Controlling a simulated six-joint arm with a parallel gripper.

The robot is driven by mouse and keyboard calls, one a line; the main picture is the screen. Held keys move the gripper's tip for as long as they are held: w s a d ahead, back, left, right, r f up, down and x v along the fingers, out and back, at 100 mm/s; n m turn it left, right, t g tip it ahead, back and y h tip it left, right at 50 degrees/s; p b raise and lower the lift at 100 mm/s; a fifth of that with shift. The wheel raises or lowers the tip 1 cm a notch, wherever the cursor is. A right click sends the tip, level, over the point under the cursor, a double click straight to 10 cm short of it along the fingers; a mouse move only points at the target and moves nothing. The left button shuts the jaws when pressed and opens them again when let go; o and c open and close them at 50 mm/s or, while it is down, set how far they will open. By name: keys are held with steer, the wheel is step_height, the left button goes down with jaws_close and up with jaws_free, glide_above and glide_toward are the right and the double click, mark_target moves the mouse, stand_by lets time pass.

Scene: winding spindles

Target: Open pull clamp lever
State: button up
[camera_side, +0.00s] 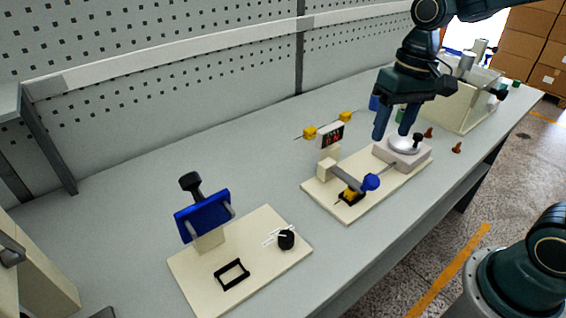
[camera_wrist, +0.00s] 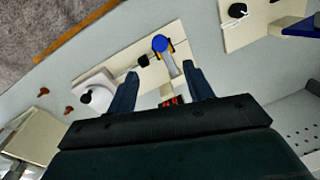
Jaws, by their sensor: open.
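A grey lever (camera_side: 347,178) ends in a blue ball knob (camera_side: 370,182) and lies nearly flat across a cream base plate (camera_side: 325,197) in the middle of the side view. Black and yellow parts (camera_side: 350,196) sit by the knob. In the wrist view the blue knob (camera_wrist: 160,43) shows beyond the fingertips, and the lever (camera_wrist: 171,63) runs back between them. My gripper (camera_side: 394,134) is open and empty.
A second cream plate (camera_side: 200,268) at front left carries a blue panel (camera_side: 204,215), a black knob (camera_side: 286,239) and a black frame (camera_side: 232,274). A small display (camera_side: 330,135) stands behind the lever. Red pieces (camera_side: 457,148) and a cream bin (camera_side: 463,106) are at right.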

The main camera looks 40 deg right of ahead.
mark_target(373, 179)
steer(key=shift+f, duration=0.1)
steer(key=f, duration=0.4)
steer(key=a+f, duration=0.1)
steer(key=f, duration=0.8)
steer(key=shift+w+a+f, duration=0.2)
steer(key=shift+a+f, duration=0.1)
jaws_close()
